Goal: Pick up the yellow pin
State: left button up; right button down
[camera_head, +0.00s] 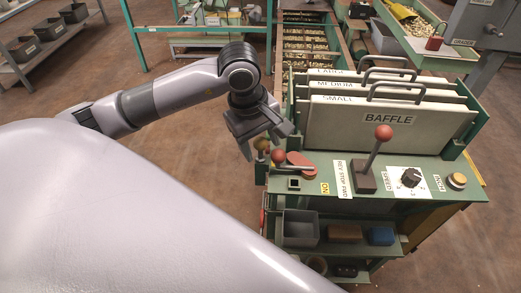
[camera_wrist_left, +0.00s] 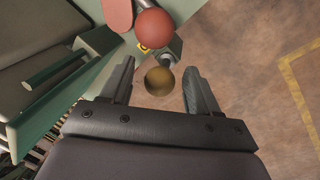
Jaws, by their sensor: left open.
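The yellow pin shows as a brass-yellow ball knob (camera_head: 261,143) at the left edge of the green console. In the left wrist view the knob (camera_wrist_left: 159,80) lies between the two fingers, with a visible gap on each side. My left gripper (camera_head: 267,146) is open just above the console's left edge, its fingers apart on either side of the knob. It also shows in the left wrist view (camera_wrist_left: 158,72). The lower part of the pin is hidden. My right gripper is in neither view.
A red ball knob (camera_wrist_left: 153,27) on a lever is close beyond the yellow one. The green console (camera_head: 420,186) also carries a tall red-knobbed lever (camera_head: 383,132) and a dial (camera_head: 411,177). Upright baffle plates (camera_head: 390,125) stand behind. Floor left of the console is clear.

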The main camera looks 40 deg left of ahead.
pick_arm(q)
jog(key=shift+f, duration=0.2)
jog(key=c, duration=1.1)
jog(key=shift+r, duration=0.1)
